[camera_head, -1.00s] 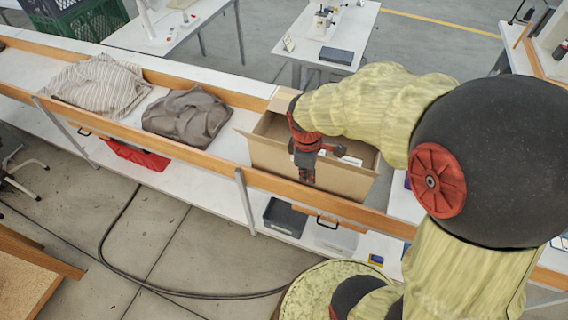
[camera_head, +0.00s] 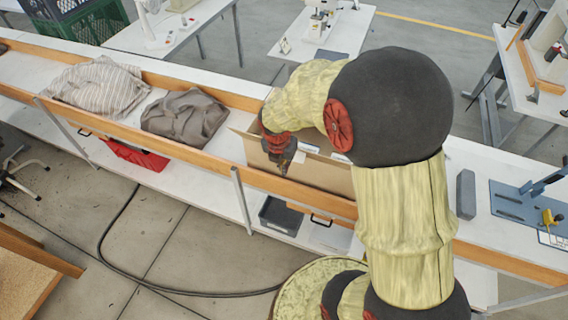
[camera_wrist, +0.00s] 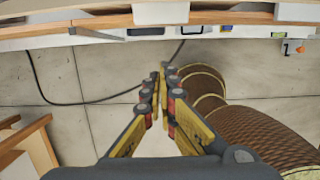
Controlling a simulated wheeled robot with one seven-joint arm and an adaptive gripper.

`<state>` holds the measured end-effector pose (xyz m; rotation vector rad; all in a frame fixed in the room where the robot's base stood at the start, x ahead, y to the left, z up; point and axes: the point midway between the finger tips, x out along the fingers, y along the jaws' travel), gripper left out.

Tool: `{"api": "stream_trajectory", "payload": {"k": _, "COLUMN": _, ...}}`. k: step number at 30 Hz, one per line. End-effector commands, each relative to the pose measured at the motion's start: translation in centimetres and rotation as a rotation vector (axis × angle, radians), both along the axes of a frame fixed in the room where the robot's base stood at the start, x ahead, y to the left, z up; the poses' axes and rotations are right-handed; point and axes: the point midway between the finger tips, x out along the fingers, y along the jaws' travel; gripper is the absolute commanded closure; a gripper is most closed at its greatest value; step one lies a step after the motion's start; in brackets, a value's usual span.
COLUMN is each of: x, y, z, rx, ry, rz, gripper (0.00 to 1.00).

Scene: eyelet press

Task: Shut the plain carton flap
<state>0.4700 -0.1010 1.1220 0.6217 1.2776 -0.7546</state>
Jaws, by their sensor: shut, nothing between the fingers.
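The open brown carton (camera_head: 325,175) stands on the white bench behind the wooden rail. Its left flap (camera_head: 243,136) sticks outward to the left. My arm covers much of the carton's top and back, so the other flaps are mostly hidden. My gripper (camera_head: 285,160) is over the left part of the carton, close to its front wall; I cannot tell whether it touches. In the wrist view my gripper (camera_wrist: 167,72) has its fingertips together with nothing between them.
A grey folded cloth (camera_head: 185,116) and a striped cloth (camera_head: 97,87) lie left of the carton. The wooden rail (camera_head: 205,160) runs along the bench front. A grey bin (camera_head: 280,215) sits on the lower shelf. A blue fixture (camera_head: 525,210) stands at the right.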

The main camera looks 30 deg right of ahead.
Motion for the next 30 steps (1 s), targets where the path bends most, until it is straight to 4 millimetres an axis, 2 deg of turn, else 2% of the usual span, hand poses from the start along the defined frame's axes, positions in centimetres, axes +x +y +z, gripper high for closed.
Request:
{"api": "stream_trajectory", "payload": {"k": 3, "x": 0.2, "y": -0.4, "z": -2.5, "rx": 0.0, "ry": 0.004, "rz": -0.001, "gripper": 1.0}}
{"api": "stream_trajectory", "payload": {"k": 11, "x": 0.8, "y": -1.1, "z": -7.4, "rx": 0.0, "ry": 0.003, "rz": -0.001, "gripper": 1.0}}
{"api": "stream_trajectory", "payload": {"k": 19, "x": 2.7, "y": -3.4, "z": -5.5, "rx": 0.0, "ry": -0.001, "rz": -0.003, "gripper": 1.0}}
{"api": "stream_trajectory", "payload": {"k": 30, "x": 3.0, "y": -3.9, "z": -5.1, "rx": -0.001, "ry": -0.001, "rz": -0.002, "gripper": 1.0}}
